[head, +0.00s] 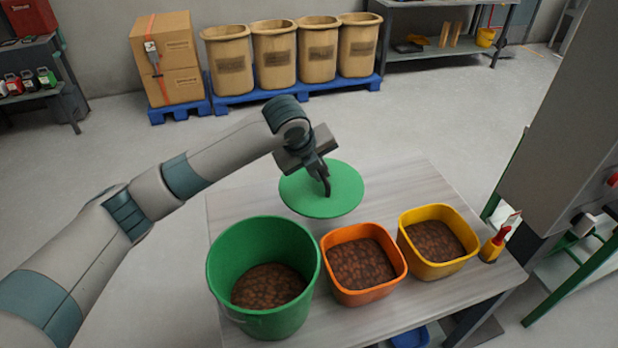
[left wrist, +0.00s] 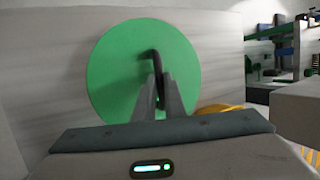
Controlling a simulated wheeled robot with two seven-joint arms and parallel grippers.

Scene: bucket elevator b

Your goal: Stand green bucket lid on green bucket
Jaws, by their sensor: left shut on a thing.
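The green bucket lid (head: 308,197) is a flat green disc with a dark handle, behind the green bucket in the head view. My left gripper (head: 325,185) is shut on the lid's handle, and the lid also shows face-on in the left wrist view (left wrist: 115,75) beyond the gripper fingers (left wrist: 158,100). I cannot tell whether the lid touches the table. The green bucket (head: 224,262) stands open at the table's front left, with brown lumps (head: 268,286) inside. My right gripper is not in view.
An orange container (head: 337,290) and a yellow container (head: 433,268), both holding brown lumps, stand right of the green bucket on the table (head: 420,185). A red-and-yellow tool (head: 494,245) is at the right edge. A grey machine (head: 570,130) rises at right. The table's back right is clear.

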